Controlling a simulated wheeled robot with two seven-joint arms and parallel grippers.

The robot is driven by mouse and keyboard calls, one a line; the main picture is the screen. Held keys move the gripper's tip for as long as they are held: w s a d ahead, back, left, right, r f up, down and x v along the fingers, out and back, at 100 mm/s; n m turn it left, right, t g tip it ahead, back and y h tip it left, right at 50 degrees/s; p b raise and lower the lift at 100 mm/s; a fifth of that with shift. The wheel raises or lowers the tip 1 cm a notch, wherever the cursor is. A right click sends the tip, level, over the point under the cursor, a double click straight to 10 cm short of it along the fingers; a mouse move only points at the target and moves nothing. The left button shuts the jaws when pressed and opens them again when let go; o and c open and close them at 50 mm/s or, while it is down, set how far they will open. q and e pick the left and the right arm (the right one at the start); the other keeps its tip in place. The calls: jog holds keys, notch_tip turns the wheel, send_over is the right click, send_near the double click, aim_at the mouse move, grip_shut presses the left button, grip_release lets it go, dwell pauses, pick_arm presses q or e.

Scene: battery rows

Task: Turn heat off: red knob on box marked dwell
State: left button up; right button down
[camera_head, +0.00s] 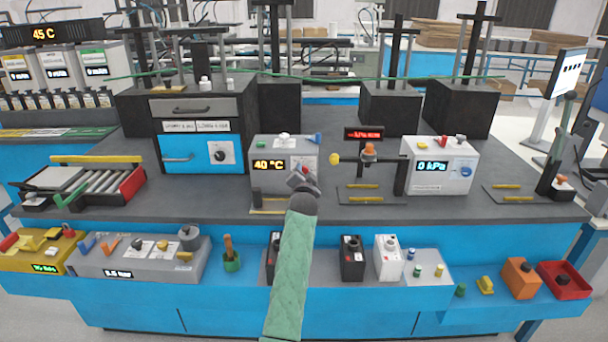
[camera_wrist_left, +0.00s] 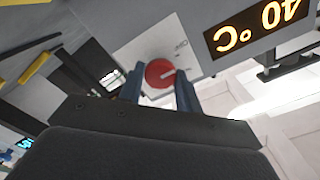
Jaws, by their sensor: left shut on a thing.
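The light grey box (camera_head: 257,183) with an orange 40 °C display (camera_head: 271,165) stands on the dark bench top. Its red knob (camera_wrist_left: 160,73) has a pale pointer line and sits on a white plate in the left wrist view. In the head view my left gripper (camera_head: 303,180) covers most of the knob, at the box's right front. My left gripper (camera_wrist_left: 159,82) is shut on the red knob, with one blue-grey finger on each side. The small label beside the knob is too small to read. My right gripper is in neither view.
A blue handle (camera_head: 318,138) is on the box's top right. A stand with an orange knob (camera_head: 369,150) and a 0 kPa box (camera_head: 440,185) stand to the right. A blue oven-like unit (camera_head: 200,160) is left.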

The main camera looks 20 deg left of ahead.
pick_arm(q)
jog(key=o, duration=1)
jog(key=shift+c, duration=0.2)
jog(key=b+v, duration=0.1)
jog(key=v, duration=0.6)
jog(key=shift+s+b, duration=0.35)
jog(key=shift+s, duration=0.05)
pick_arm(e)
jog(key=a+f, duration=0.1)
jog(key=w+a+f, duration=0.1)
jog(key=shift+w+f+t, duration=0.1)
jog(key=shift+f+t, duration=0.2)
pick_arm(q)
jog(key=shift+d, duration=0.15)
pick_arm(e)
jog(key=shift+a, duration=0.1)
